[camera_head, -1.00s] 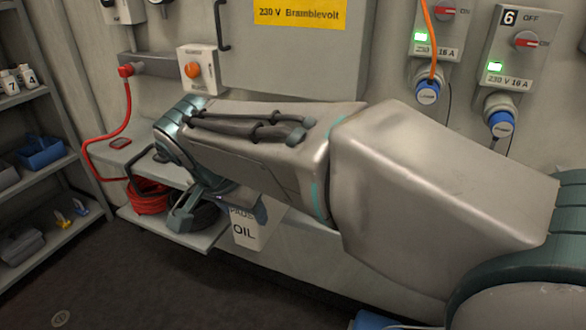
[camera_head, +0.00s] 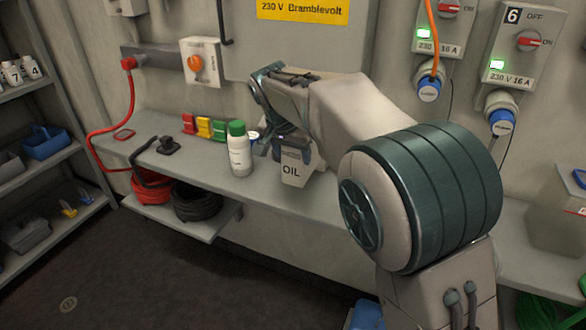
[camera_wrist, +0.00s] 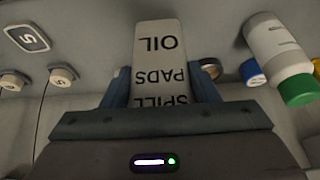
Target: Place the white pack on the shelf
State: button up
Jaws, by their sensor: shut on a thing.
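The white pack (camera_head: 293,172), lettered "OIL", hangs below my gripper (camera_head: 284,137) in the head view, over the grey wall shelf (camera_head: 322,190). In the wrist view the pack (camera_wrist: 160,45) reads "SPILL PADS OIL" upside down. My gripper (camera_wrist: 160,88) is shut on it, a finger on each side. Whether the pack's base touches the wall shelf is unclear. My arm hides part of my gripper and the pack's top.
A white bottle with green cap (camera_head: 239,150) stands close left of the pack. Red, yellow and green items (camera_head: 205,127) stand behind it. The wall shelf's left part has bare room.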

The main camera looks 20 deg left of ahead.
aim_at(291, 167)
jog(key=shift+s+a+f, duration=0.1)
jog(key=shift+s+f, duration=0.05)
jog(key=shift+f, duration=0.7)
jog(key=shift+w+f, duration=0.2)
jog(key=shift+f, duration=1.9)
jog(key=o, duration=1.1)
jog(key=v, duration=1.2)
